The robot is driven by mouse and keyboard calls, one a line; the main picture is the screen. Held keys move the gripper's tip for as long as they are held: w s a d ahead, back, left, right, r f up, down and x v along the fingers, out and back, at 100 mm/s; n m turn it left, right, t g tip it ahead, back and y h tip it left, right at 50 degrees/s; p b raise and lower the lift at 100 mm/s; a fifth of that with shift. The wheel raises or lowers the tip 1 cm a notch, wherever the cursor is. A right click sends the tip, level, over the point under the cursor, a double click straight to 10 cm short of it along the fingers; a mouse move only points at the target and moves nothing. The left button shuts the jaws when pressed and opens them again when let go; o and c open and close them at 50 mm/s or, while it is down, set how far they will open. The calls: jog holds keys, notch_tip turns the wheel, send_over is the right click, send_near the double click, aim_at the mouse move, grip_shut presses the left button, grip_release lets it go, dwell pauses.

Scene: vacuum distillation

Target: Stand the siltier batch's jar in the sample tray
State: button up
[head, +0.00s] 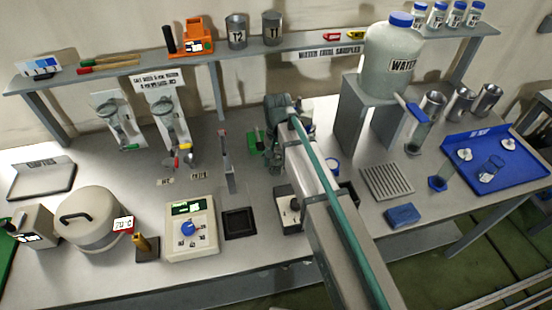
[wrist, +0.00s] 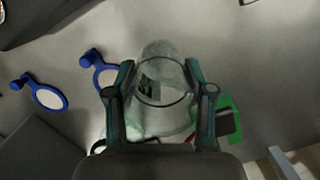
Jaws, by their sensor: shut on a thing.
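My gripper (wrist: 160,95) is shut on a clear glass jar (wrist: 158,125), which sits between its two fingers in the wrist view. A dark mark shows through the glass; I cannot tell how much silt is inside. In the head view my gripper (head: 275,145) is over the middle of the bench and hides the jar. A shallow grey tray (head: 40,190) with a raised back label lies at the far left of the bench, well away from my gripper. The label is too small to read surely, but this looks like the sample tray.
A rounded cooker-like pot (head: 88,218), a dial device (head: 192,235) and a thin upright post (head: 228,170) stand between my gripper and the grey tray. Two glass devices (head: 172,125) stand behind. A blue tray (head: 510,145) and a water tank (head: 388,60) are right.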

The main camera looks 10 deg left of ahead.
jog(key=shift+f, duration=0.2)
jog(key=o, duration=1.3)
jog(key=shift+r, duration=0.1)
notch_tip(320, 180, up, 11)
jog(key=w+b, duration=0.1)
jog(key=b, duration=0.2)
jog(key=shift+w+b, duration=0.2)
jog(key=shift+b, duration=0.15)
jog(key=shift+o, duration=0.5)
jog(key=shift+r, duration=0.55)
